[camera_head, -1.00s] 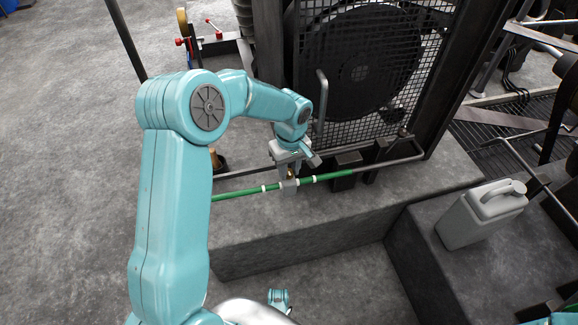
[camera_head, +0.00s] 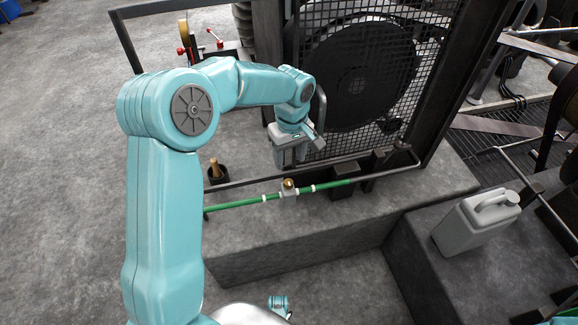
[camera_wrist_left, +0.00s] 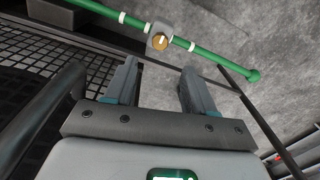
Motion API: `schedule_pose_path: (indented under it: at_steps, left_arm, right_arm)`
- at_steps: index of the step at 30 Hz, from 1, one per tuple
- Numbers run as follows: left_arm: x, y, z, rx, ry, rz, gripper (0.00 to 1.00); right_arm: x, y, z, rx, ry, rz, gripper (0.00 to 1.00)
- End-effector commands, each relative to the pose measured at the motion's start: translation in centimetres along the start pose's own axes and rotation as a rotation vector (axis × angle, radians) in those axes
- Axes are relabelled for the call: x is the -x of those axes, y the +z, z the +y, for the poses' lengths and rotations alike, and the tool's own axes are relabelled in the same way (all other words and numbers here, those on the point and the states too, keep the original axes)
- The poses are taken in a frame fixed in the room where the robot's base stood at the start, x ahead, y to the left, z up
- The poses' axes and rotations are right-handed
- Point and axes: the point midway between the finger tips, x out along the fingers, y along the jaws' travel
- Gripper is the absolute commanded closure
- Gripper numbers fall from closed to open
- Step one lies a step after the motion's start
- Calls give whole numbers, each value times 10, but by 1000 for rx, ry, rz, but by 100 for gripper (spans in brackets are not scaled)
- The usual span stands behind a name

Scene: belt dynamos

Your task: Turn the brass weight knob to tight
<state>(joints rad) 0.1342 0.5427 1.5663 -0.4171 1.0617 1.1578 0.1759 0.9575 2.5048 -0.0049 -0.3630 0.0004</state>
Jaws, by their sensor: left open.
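The brass weight knob (camera_head: 289,184) sits on top of a small grey weight block (camera_head: 289,194) on a green rod with white bands (camera_head: 240,203). The knob also shows in the left wrist view (camera_wrist_left: 160,42), beyond the fingertips, with a pale mark across its face. My left gripper (camera_head: 291,160) is open and empty, behind and above the rod in the head view, apart from the knob. In the left wrist view its two fingers (camera_wrist_left: 157,80) are spread wide, with nothing between them.
A black mesh guard (camera_head: 365,80) with a dark wheel behind it stands just behind my left gripper. A grey jerrycan (camera_head: 475,222) stands on the right block. A wooden-handled tool in a dark cup (camera_head: 215,172) stands left of the rod's far side.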

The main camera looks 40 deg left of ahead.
Motion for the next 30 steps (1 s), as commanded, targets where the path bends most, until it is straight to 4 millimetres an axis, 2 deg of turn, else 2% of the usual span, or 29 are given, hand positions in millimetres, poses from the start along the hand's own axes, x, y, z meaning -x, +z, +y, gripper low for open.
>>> schedule_pose_path:
  at_steps: [1,3,6,10,16,30]
  left_arm:
    - [18,0,0,-1,2,2,46]
    - [33,0,0,-1,2,2,46]
    - [50,0,0,0,1,1,46]
    - [62,0,0,0,0,0,46]
    - [67,0,0,-1,0,0,46]
    - [62,2,1,-11,0,-5,46]
  right_arm:
    - [8,0,-3,0,0,0,32]
    - [12,0,-4,0,0,0,32]
    - [16,0,-6,0,0,0,32]
    - [19,0,-7,0,0,0,32]
    - [19,0,-7,0,0,0,32]
    - [19,0,-7,0,0,0,32]
